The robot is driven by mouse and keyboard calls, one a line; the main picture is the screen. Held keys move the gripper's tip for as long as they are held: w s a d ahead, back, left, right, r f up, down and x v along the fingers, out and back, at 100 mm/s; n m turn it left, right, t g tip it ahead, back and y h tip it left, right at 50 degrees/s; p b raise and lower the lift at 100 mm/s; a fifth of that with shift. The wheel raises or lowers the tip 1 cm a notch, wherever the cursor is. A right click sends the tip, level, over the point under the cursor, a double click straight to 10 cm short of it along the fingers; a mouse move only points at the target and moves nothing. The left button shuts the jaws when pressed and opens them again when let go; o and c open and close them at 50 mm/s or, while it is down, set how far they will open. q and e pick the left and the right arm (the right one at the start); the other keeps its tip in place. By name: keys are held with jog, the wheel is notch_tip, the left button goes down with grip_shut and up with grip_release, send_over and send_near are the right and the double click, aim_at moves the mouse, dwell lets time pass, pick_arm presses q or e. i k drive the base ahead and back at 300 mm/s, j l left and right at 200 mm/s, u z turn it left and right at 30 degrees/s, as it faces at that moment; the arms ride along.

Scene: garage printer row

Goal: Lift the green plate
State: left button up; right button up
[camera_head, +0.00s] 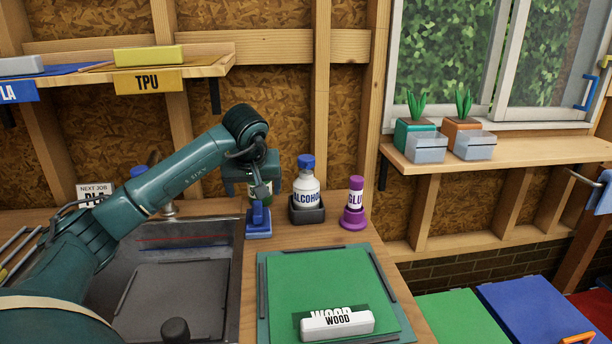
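The green plate (295,276) lies flat on the bench at centre bottom, with dark strips along its edges. A white block labelled WOOD (338,324) sits on its front part. A second green panel (460,318) lies lower right, beside a blue one, partly cut off. My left gripper (262,190) is behind and left of the plate, apart from it, just above a small blue stand (258,220). Its fingers are small and partly hidden, so I cannot tell whether they are open or touching the stand. My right gripper is not in view.
A white ALCOHOL bottle (306,186) and a purple glue stick (355,200) stand behind the plate. A dark tray (222,300) with a grey plate is at left, under my arm. Shelves hang at upper left and right. A blue panel (530,310) lies lower right.

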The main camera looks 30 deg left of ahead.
aim_at(330, 296)
jog(key=k+l, duration=0.55)
jog(key=l, duration=0.15)
jog(key=k+l, duration=0.6)
jog(key=l, duration=0.15)
